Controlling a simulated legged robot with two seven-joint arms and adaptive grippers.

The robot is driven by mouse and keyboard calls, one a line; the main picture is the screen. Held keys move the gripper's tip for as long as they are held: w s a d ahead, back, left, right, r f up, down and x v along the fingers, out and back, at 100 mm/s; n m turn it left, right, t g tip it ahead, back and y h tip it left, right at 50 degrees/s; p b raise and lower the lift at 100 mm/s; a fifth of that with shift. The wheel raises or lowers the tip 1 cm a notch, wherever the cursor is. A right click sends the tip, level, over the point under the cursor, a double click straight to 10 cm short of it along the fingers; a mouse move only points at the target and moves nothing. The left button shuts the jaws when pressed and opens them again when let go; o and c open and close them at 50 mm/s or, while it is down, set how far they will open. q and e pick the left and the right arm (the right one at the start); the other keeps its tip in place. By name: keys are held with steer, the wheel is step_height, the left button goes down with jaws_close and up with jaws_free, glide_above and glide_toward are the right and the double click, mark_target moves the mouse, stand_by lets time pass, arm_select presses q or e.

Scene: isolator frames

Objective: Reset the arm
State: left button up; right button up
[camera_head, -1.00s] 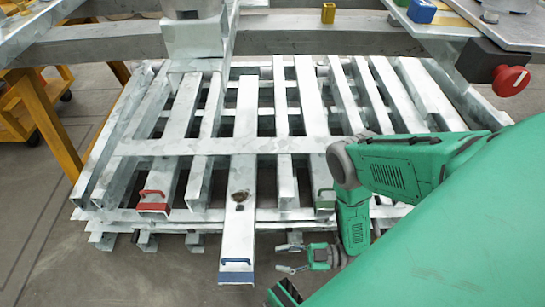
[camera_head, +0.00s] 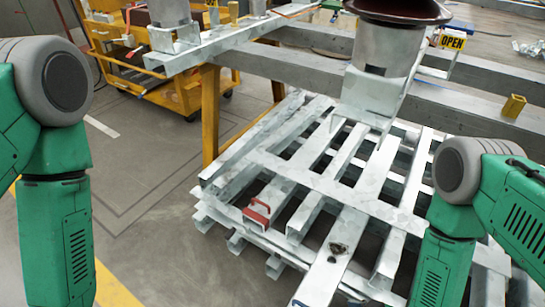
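My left arm (camera_head: 55,150) comes in at the left edge, bent downward. Its gripper is out of the picture below. My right arm (camera_head: 450,215) comes in from the right and also bends downward over the right part of the stacked metal frames. Its gripper is not visible. Neither arm visibly holds anything.
A yellow cart (camera_head: 150,65) stands at the back left. A workbench with grey beams (camera_head: 335,65) and a yellow leg (camera_head: 210,110) stands behind the stack. A metal post (camera_head: 380,75) with a dark red top rises there. Grey floor is clear at the left.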

steer(key=s+d+r+m+g+h, duration=0.55)
steer(key=s+d+r, duration=0.25)
steer(key=s+r, duration=0.25)
step_height(320, 180, up, 18)
steer(key=s+p, duration=0.1)
steer(key=p, duration=1.6)
steer(key=shift+f+p, duration=0.15)
steer(key=shift+p, duration=0.25)
steer(key=shift+d, duration=0.15)
